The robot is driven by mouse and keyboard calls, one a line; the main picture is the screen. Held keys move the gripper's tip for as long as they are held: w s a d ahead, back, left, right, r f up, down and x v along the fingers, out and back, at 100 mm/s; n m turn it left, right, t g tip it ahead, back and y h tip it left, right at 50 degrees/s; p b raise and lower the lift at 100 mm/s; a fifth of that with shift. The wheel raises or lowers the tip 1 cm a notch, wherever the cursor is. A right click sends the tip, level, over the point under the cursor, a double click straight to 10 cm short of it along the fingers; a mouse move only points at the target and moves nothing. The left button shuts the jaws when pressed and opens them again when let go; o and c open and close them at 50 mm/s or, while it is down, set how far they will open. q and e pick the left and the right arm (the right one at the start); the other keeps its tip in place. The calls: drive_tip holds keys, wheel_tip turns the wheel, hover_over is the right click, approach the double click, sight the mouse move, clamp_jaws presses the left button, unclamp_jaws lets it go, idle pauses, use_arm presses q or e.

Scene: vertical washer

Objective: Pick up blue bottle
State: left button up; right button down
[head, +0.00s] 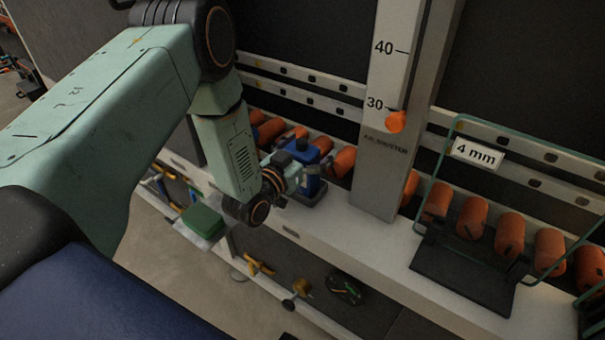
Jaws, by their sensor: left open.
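The blue bottle (311,187) stands upright on the white ledge (345,222) of the washer, left of the grey upright post. It has a dark blue body and cap. My left gripper (308,172) is at the bottle, with its fingers close around or beside its upper part. The fingers are small here and partly hide the bottle, so I cannot tell whether they touch it. The left jaws are open. My right gripper is not in view.
A grey post (387,170) with a scale rises just right of the bottle. Orange rollers (472,217) line the back of the ledge. A wire-framed black stand (465,268) with a "4 mm" card is at right. A green block (203,221) sits left of my gripper.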

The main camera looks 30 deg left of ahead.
use_arm(q)
drive_tip(key=shift+w, duration=0.15)
drive_tip(key=c, duration=1.8)
wheel_tip(320, 180, up, 10)
drive_tip(key=p, duration=0.4)
